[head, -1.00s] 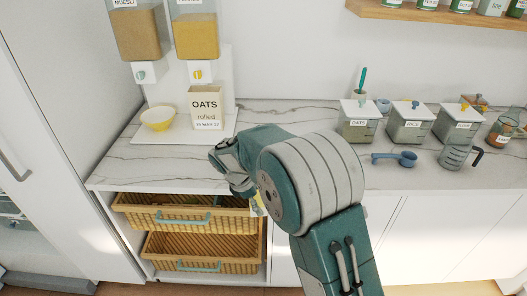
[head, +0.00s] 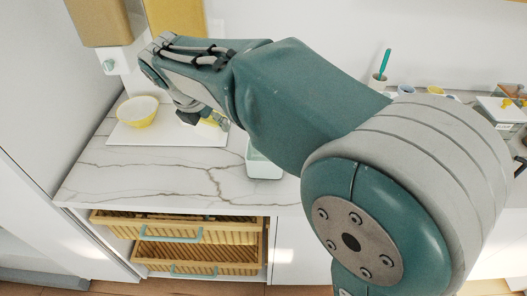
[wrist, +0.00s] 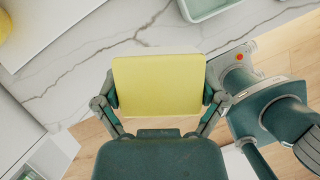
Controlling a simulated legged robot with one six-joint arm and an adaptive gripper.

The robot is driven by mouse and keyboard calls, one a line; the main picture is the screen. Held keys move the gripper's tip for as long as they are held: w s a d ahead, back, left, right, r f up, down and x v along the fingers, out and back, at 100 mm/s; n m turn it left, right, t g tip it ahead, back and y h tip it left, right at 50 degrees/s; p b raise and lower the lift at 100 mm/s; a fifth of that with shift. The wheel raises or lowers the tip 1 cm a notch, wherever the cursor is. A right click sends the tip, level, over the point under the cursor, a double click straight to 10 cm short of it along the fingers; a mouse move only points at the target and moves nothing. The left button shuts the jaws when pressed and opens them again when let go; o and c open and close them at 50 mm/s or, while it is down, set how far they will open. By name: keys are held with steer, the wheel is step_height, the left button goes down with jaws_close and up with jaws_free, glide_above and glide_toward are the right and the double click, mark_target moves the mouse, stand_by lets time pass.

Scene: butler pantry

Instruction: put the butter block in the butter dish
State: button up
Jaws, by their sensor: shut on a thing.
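The butter block (wrist: 157,85) is a pale yellow slab held between the fingers of my gripper (wrist: 158,98) in the wrist view. In the head view, a yellow bit of the butter block (head: 215,119) shows at the tip of my gripper (head: 203,114), which is above the left part of the counter. The butter dish (head: 264,166), a pale green open container, stands on the counter to the right of the gripper and is partly hidden by my arm. A corner of the butter dish (wrist: 208,10) shows at the top of the wrist view, apart from the block.
A yellow bowl (head: 137,111) stands on a white board (head: 150,136) at the back left, below the dispensers. The marble counter (head: 150,175) is clear in front of the board. Open wooden drawers (head: 180,230) are below it. Canisters (head: 498,108) stand at the right.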

steer(key=w+d+f, duration=0.2)
steer(key=d+f, duration=0.2)
steer(key=w+d+f, duration=0.1)
steer(key=d+f, duration=0.3)
steer(key=w+d+f, duration=0.2)
steer(key=d+f, duration=0.2)
steer(key=shift+w, duration=0.3)
steer(key=shift+f, duration=0.35)
steer(key=shift+a, duration=0.1)
steer(key=shift+f, duration=0.6)
steer(key=o, duration=0.9)
steer(key=shift+r, duration=0.1)
